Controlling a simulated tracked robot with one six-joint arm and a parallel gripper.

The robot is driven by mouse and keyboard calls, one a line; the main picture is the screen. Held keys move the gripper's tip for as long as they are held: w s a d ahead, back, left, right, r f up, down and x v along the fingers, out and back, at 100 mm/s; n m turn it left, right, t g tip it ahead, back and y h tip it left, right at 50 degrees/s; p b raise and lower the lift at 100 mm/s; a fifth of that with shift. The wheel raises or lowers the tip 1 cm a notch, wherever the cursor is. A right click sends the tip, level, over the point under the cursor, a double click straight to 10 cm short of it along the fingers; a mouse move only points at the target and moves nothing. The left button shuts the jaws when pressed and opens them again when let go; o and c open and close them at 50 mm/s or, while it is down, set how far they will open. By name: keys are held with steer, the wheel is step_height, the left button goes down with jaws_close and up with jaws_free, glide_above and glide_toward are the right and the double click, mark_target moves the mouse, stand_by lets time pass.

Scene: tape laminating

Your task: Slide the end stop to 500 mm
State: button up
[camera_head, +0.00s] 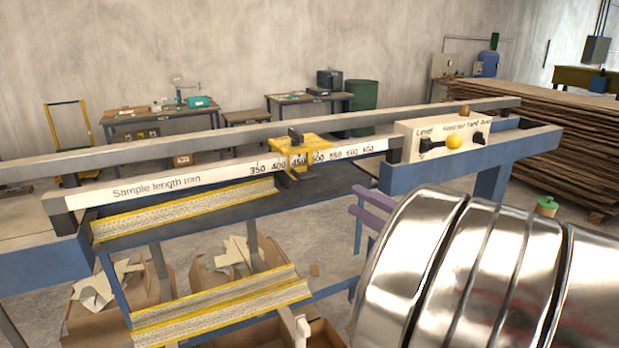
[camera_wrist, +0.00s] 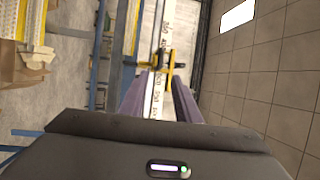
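The end stop (camera_head: 300,152) is a yellow slide with a dark knob on top, sitting on the white sample-length scale (camera_head: 150,188). It stands around the 450 and 500 marks and partly covers them; its exact reading is hard to tell. My gripper (camera_head: 370,208) has two purple fingers held apart, with nothing visible between them. It is in front of and to the right of the stop, apart from it. In the wrist view the end stop (camera_wrist: 170,68) shows beyond the fingertips of my gripper (camera_wrist: 164,80), and the scale runs between the fingers.
A control panel (camera_head: 450,138) with a yellow button and black switches stands at the rail's right end. A grey upper bar (camera_head: 180,142) runs behind the scale. Yellow-edged trays (camera_head: 190,212) lie below. Boxes (camera_head: 240,255) with scraps stand on the floor.

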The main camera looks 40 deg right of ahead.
mark_target(313, 173)
steer(key=shift+w, duration=0.1)
steer(key=w, duration=0.4)
steer(key=w+a+r, duration=0.1)
steer(key=w, duration=0.4)
steer(key=w+r, duration=0.1)
steer(key=w, duration=0.3)
steer(key=shift+w+a, duration=0.2)
steer(key=shift+a, duration=0.2)
steer(key=shift+d, duration=0.1)
steer(key=shift+c, duration=0.5)
jaws_close()
